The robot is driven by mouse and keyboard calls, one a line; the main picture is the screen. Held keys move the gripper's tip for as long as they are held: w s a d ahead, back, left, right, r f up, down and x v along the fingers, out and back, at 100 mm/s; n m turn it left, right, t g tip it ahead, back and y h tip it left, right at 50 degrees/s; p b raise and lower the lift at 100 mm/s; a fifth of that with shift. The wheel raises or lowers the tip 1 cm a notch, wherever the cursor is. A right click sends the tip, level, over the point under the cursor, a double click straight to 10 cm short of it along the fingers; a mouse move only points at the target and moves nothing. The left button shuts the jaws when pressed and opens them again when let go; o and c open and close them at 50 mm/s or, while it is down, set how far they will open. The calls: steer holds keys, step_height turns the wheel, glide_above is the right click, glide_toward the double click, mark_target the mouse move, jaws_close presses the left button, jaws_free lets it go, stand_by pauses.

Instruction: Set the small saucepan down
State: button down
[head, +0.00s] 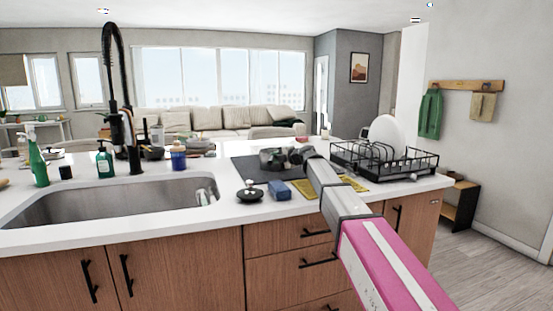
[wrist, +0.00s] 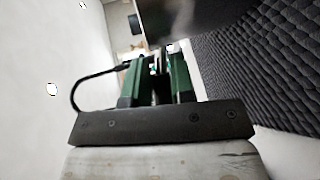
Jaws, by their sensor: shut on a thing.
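In the wrist view the small saucepan (wrist: 190,18) shows only as a smooth grey-brown metal surface at the top edge, cut off by the frame. My gripper (wrist: 160,62) has green fingers closed together just below it, shut on the saucepan; the exact grip point is hard to make out. In the head view my gripper (head: 272,160) is low over the dark quilted mat (head: 245,168) on the island. I cannot clearly tell the saucepan from the gripper there. The mat (wrist: 250,70) also fills the right of the wrist view, close to the saucepan; whether they touch is unclear.
A dish rack (head: 385,160) with a white plate (head: 387,132) stands right of the mat. A blue sponge (head: 280,190), a small black lidded dish (head: 249,195) and a yellow cloth (head: 305,190) lie in front. The sink (head: 110,207) and black faucet (head: 133,140) are left.

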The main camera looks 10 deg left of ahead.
steer(key=c, duration=1)
jaws_free()
steer(key=shift+f, duration=0.1)
steer(key=v, duration=1.2)
